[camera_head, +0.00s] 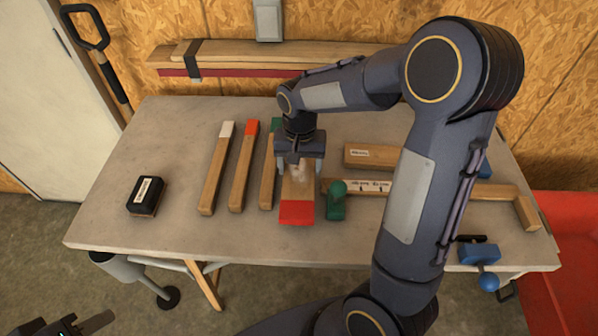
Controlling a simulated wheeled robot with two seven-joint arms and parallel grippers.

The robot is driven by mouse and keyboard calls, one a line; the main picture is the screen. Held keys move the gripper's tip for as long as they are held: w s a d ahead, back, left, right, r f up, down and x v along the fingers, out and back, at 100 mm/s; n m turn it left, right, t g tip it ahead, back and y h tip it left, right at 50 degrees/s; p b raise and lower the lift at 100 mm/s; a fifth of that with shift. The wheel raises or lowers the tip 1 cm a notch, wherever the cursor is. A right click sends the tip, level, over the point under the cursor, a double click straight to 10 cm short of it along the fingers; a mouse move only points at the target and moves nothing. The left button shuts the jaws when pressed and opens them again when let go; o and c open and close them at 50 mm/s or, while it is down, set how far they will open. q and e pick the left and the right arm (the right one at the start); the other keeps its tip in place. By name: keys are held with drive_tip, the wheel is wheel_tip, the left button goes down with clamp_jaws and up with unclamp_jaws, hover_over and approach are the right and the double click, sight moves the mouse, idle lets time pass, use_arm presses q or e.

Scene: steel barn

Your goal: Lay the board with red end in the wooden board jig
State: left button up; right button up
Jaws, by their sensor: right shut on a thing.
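The board with red end (297,211) is a short, wide wooden piece near the middle of the table, its red end towards the front edge. My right gripper (299,168) is above its far part and shut on it; I cannot tell whether the board is clear of the tabletop. The wooden board jig (497,191) appears to be the long strip with an end stop (527,213) at the right, partly hidden by my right arm. My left gripper (92,325) only just shows at the bottom left corner, away from the table; its opening is unclear.
Narrow sticks with white (213,170), red (242,170) and green ends lie left of the board. A black block (146,196) is at far left. A labelled wooden block (371,157) and blue clamp (479,254) are right.

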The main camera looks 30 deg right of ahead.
sight(299, 175)
drive_tip(key=shift+w+f, duration=0.15)
drive_tip(key=shift+f, duration=1.6)
drive_tip(key=shift+f, duration=0.25)
drive_tip(key=o, duration=0.9)
drive_tip(key=shift+r, duration=0.1)
drive_tip(key=shift+c, duration=0.2)
